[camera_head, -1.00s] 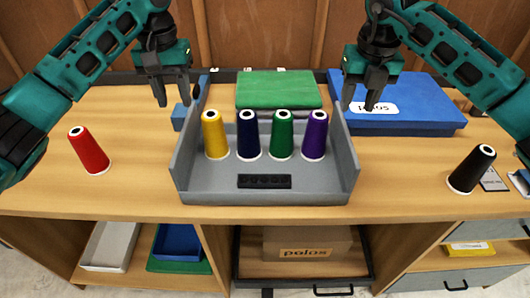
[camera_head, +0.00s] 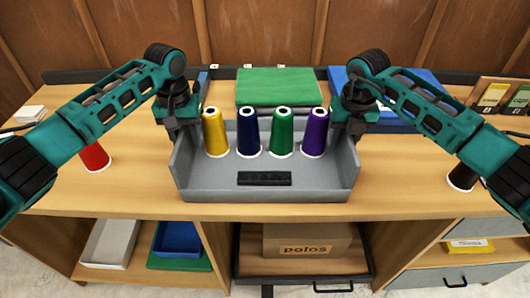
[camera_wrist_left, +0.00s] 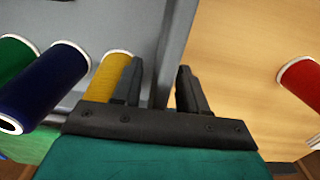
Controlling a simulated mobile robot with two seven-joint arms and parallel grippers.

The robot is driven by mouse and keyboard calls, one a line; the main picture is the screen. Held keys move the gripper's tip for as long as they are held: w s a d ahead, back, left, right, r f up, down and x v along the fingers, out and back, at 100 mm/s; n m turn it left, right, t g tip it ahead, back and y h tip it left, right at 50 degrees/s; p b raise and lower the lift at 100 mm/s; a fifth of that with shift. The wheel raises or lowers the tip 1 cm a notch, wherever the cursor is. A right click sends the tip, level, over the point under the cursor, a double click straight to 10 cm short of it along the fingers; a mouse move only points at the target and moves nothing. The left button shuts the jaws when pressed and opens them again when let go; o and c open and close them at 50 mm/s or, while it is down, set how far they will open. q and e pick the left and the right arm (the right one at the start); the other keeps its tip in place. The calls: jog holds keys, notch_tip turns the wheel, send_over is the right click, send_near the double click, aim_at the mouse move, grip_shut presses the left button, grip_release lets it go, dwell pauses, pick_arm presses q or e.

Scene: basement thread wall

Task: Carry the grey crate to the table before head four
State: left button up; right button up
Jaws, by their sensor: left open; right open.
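The grey crate (camera_head: 215,184) stands on the wooden table, with yellow (camera_head: 214,132), navy (camera_head: 248,132), green (camera_head: 282,132) and purple (camera_head: 314,132) thread cones upright in it. My left gripper (camera_head: 178,134) is open at the crate's left side wall. In the left wrist view its two fingers (camera_wrist_left: 160,88) stand either side of that wall (camera_wrist_left: 176,45), beside the yellow cone (camera_wrist_left: 108,74). My right gripper (camera_head: 345,134) is at the crate's right side wall; its fingertips are partly hidden behind the wall. It is open.
A red cone (camera_head: 95,157) stands left of the crate, and a black cone (camera_head: 462,177) right, partly behind my right arm. A polos carton (camera_head: 307,240) sits on the shelf below.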

pick_arm(q)
jog(key=shift+f, duration=0.15)
pick_arm(e)
jog(key=shift+f, duration=0.15)
pick_arm(q)
jog(key=c, duration=0.8)
pick_arm(e)
jog(key=c, duration=0.8)
